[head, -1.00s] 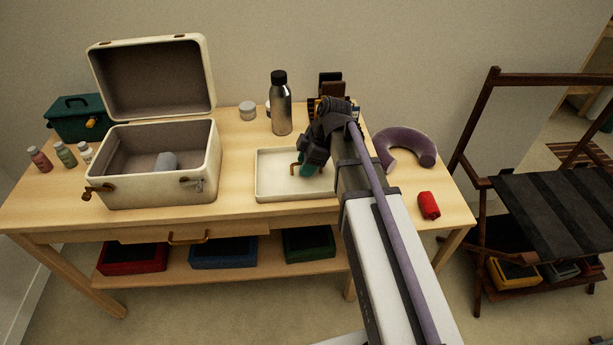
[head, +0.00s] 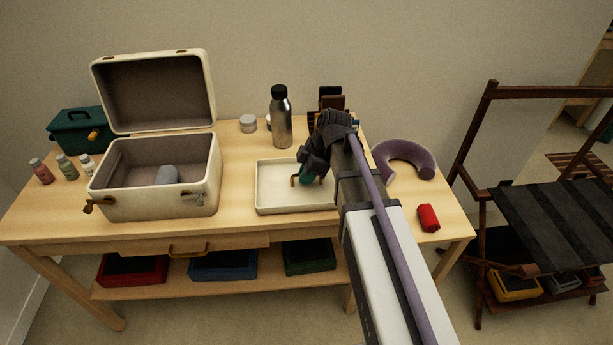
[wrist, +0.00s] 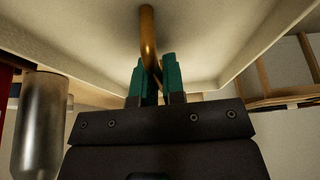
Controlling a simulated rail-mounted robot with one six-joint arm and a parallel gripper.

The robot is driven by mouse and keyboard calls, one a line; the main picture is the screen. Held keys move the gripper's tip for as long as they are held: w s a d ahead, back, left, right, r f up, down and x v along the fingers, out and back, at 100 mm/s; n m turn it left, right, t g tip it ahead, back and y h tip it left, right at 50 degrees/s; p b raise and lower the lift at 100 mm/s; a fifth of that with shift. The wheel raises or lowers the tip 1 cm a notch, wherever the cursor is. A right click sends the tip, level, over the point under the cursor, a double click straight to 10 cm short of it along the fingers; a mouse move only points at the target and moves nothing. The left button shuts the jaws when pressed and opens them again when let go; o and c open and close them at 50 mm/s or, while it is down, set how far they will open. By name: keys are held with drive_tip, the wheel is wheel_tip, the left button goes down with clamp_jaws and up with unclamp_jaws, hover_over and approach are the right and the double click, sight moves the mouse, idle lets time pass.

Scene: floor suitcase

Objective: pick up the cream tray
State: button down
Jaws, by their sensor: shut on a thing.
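The cream tray (head: 265,207) is a shallow rectangular tray on the wooden table, right of the open suitcase. My gripper (head: 303,180) is over the tray's right part, with its teal fingers down inside the rim. In the wrist view the two fingers of my gripper (wrist: 156,82) are shut on the tray's brass handle (wrist: 148,35), which stands up from the tray floor (wrist: 205,35). In the head view part of the handle (head: 293,181) shows left of the fingers. My arm hides the tray's right end. The tray looks level and on the tabletop; no gap shows beneath it.
The open cream suitcase (head: 150,205) stands to the left. A metal bottle (head: 281,120) is close behind the tray; it also shows in the wrist view (wrist: 40,120). A purple neck pillow (head: 425,160) and red roll (head: 428,217) lie to the right.

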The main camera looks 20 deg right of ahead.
wheel_tip(320, 180, up, 18)
drive_tip(key=p, duration=1.7)
drive_tip(key=shift+f, duration=0.2)
